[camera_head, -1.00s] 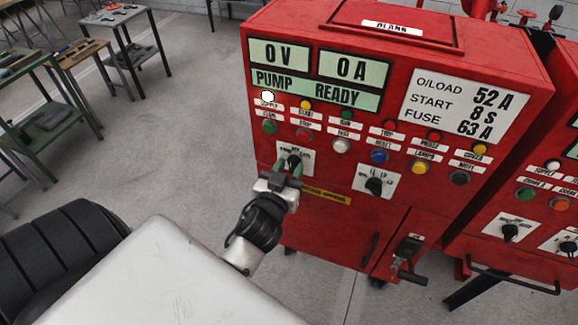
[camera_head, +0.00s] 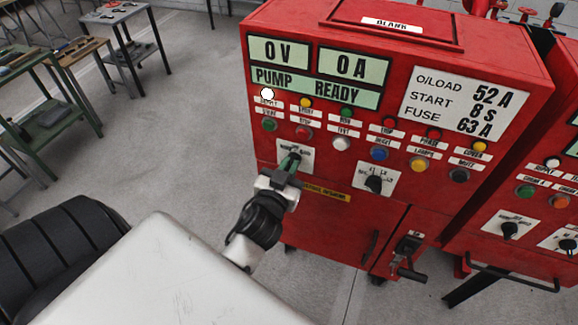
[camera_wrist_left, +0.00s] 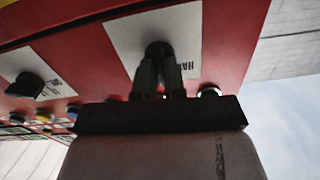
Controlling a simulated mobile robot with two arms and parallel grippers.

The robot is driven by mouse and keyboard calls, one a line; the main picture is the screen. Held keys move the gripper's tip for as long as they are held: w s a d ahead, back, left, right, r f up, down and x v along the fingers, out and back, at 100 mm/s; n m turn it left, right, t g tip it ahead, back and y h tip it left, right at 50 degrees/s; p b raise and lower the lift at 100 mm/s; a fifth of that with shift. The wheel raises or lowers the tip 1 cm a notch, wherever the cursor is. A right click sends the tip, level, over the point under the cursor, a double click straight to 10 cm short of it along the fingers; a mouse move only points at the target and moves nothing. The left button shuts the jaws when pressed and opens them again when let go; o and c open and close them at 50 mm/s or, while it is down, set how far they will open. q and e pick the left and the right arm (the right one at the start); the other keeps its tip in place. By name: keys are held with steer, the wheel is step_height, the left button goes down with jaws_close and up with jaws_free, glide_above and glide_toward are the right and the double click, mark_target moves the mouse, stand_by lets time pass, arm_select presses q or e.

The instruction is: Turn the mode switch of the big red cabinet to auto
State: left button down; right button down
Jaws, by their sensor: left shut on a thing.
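The big red cabinet (camera_head: 320,215) fills the middle of the head view, its sloped panel facing me. The mode switch is a dark knob on a white plate (camera_head: 304,150) at the panel's lower left. My left gripper (camera_head: 290,162) is shut on this knob. The left wrist view shows both green-grey fingers (camera_wrist_left: 160,77) around the dark knob (camera_wrist_left: 158,50) on its white plate, partly hiding it. The plate's lettering is too small and covered to read the knob's setting. My right gripper is not in view.
A second black rotary switch (camera_head: 375,184) sits to the right on the same panel. Rows of coloured lamps and buttons (camera_head: 341,144) lie above. A lever handle (camera_head: 407,262) juts out below. Another red cabinet (camera_head: 530,205) stands at right. Worktables (camera_head: 45,110) are at left; floor between is clear.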

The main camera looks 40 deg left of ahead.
arm_select(q)
steer(key=shift+d+m+p, duration=0.15)
steer(key=shift+m+p, duration=0.15)
steer(key=shift+m, duration=3.5)
steer(key=shift+f, duration=0.1)
steer(key=c, duration=1.2)
jaws_free()
